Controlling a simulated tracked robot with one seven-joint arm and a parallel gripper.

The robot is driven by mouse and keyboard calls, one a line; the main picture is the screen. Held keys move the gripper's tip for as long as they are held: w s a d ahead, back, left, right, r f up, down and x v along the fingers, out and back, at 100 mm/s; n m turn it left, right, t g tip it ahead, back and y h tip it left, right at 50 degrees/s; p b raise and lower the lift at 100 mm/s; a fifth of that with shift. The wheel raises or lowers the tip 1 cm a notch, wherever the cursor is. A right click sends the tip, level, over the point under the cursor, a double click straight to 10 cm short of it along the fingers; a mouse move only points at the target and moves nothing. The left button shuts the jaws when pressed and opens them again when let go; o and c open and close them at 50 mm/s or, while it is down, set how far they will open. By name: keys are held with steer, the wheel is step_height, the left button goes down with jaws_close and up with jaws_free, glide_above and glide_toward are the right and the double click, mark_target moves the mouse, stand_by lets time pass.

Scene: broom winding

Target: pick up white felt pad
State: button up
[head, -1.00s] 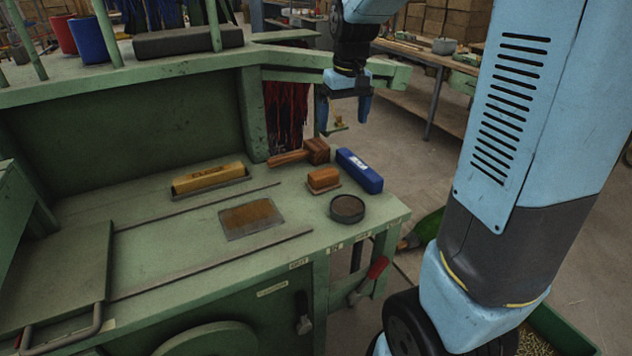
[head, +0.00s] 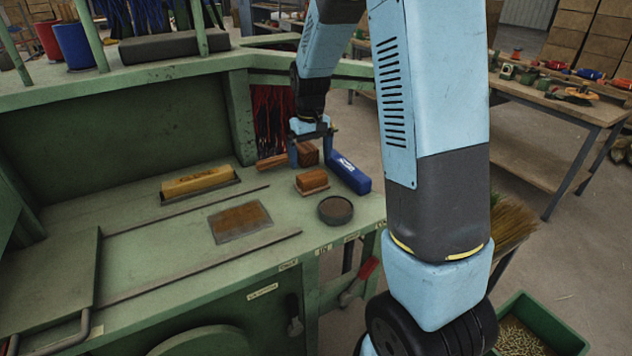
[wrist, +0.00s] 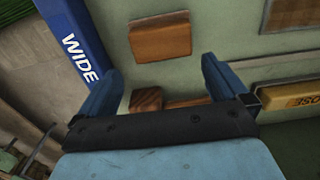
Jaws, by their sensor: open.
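I cannot make out a white felt pad in either view. My gripper (head: 310,148) is open and empty above the back right of the green bench (head: 130,262), over the wooden mallet (head: 308,155). In the wrist view my gripper (wrist: 161,66) has its two blue fingers spread apart. A brown block (head: 312,180) on a thin base lies in front of it; it also shows in the wrist view (wrist: 160,38), beyond the fingertips. The mallet head (wrist: 146,99) shows between the fingers.
A blue box (head: 350,174) lies right of the brown block. A dark round tin (head: 335,210) stands near the bench's right front edge. A yellow block (head: 199,181) and a brown sheet in a frame (head: 240,221) lie left. A green post (head: 240,115) rises behind.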

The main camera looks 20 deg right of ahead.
mark_target(311, 174)
steer(key=shift+f, duration=0.6)
steer(key=f, duration=0.2)
steer(key=s+f, duration=0.1)
steer(key=f, duration=0.1)
steer(key=shift+s+a+f, duration=0.1)
steer(key=shift+s+f, duration=0.05)
steer(key=shift+f, duration=0.5)
steer(key=shift+c, duration=0.5)
steer(key=c, duration=0.7)
steer(key=shift+r, duration=0.3)
steer(key=r, duration=0.3)
steer(key=shift+s+r, duration=0.2)
steer(key=shift+s, duration=0.05)
steer(key=s+r, duration=0.3)
steer(key=s, duration=0.1)
steer(key=s+r, duration=0.3)
steer(key=s, duration=0.2)
steer(key=s+r, duration=0.3)
steer(key=s, duration=0.1)
steer(key=shift+s, duration=0.25)
